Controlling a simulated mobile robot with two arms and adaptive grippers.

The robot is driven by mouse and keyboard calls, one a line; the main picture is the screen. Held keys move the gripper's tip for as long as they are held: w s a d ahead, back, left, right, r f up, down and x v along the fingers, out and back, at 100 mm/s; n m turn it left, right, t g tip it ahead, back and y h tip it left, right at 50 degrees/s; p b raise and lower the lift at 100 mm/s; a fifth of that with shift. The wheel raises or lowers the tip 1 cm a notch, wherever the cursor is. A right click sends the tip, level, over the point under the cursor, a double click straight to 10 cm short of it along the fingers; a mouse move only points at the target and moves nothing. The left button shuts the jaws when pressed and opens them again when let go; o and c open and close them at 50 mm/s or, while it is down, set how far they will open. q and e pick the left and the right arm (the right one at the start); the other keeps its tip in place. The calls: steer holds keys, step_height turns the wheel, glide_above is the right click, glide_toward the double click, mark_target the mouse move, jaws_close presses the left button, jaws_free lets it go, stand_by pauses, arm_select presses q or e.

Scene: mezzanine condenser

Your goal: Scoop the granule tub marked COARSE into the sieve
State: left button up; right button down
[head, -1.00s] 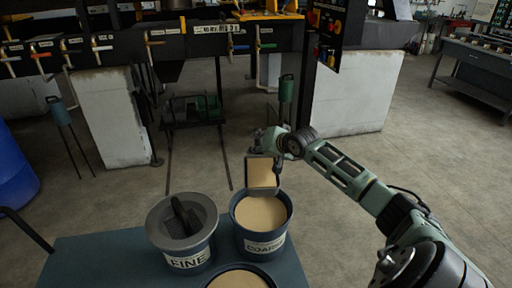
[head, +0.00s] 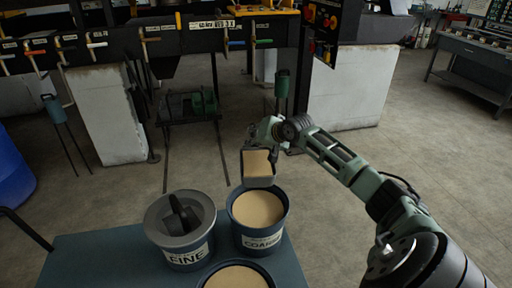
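The tub marked COARSE (head: 262,240) stands on the blue-grey table, with tan granules (head: 257,208) inside. My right gripper (head: 268,140) is just beyond and above it, shut on a box-shaped scoop (head: 258,182). The scoop hangs over the tub's far rim and shows tan granules inside; its handle and the fingertips are mostly hidden. The tub marked FINE (head: 188,257) stands to the left, topped by a grey round piece (head: 158,222) with a dark upright handle; I cannot tell if this is a lid or the sieve. My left gripper is out of view.
A third tub (head: 268,272) of tan granules is cut off by the bottom edge. The table (head: 105,250) is bare on the left. Beyond it stand a dark rack with valve handles (head: 210,40), white blocks (head: 105,115) and a blue barrel (head: 12,170). Open floor lies right.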

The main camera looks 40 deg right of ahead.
steer(key=w+a+r+n+y+p, duration=0.25)
steer(key=w+a+p, duration=0.45)
steer(key=a, duration=0.7)
steer(key=w+a+r+n+y+p, duration=0.1)
steer(key=w+a+r+n+p, duration=0.2)
steer(key=w+a, duration=0.8)
steer(key=s+a+r+n+t+y+b, duration=0.1)
steer(key=s+a+r+n+t+b, duration=0.1)
steer(key=s+a+r+t+b, duration=0.1)
steer(key=s+a+r+n+t+y+b, duration=0.1)
steer(key=s+r+t+b, duration=0.5)
steer(key=s, duration=0.6)
steer(key=shift+s+a+r+n+t, duration=0.25)
steer(key=shift+a+r+n+t, duration=0.5)
steer(key=shift+a+r+t, duration=0.75)
steer(key=shift+d+r, duration=0.2)
